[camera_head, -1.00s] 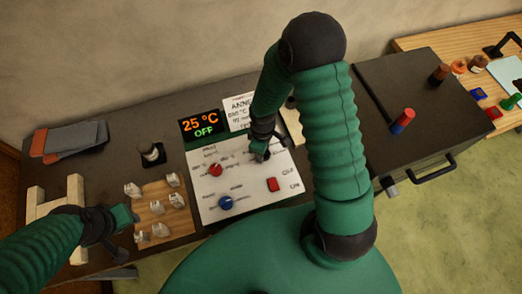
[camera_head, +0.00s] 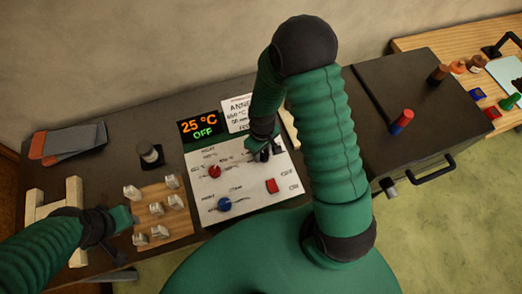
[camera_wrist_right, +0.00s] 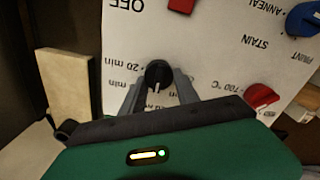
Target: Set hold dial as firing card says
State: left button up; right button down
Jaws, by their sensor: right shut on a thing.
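The black hold dial (camera_wrist_right: 158,75) sits on the white control panel (camera_wrist_right: 215,60). In the right wrist view my right gripper (camera_wrist_right: 160,88) is shut on it, one finger on each side. A white mark shows on the dial's near side; "20 min" is printed beside it, and another label is partly hidden by the fingers. The firing card (camera_head: 237,112) stands behind the panel, partly covered by my right arm; it reads "ANNE…", what looks like "550 °C", and a minutes line too small to read surely. My left gripper (camera_head: 124,218) is beside the wooden board; its jaws are unclear.
The panel also has a red dial (camera_head: 214,171), a blue dial (camera_head: 224,204) and a red switch (camera_head: 271,186). The display (camera_head: 201,127) reads 25 °C, OFF. A wooden board (camera_head: 176,219) with several pale pieces is at left. A dark kiln box (camera_head: 430,100) is at right.

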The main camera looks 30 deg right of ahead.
aim_at(263, 152)
jog(key=shift+s, duration=0.2)
jog(key=c, duration=1.2)
grip_release()
jog(key=shift+c, duration=0.2)
jog(key=o, duration=0.3)
jog(key=shift+d, duration=0.15)
jog(key=shift+o, duration=0.2)
jog(key=shift+w+r, duration=0.1)
jog(key=shift+r, duration=0.2)
notch_tip(263, 152, up, 16)
jog(key=shift+b, duration=0.4)
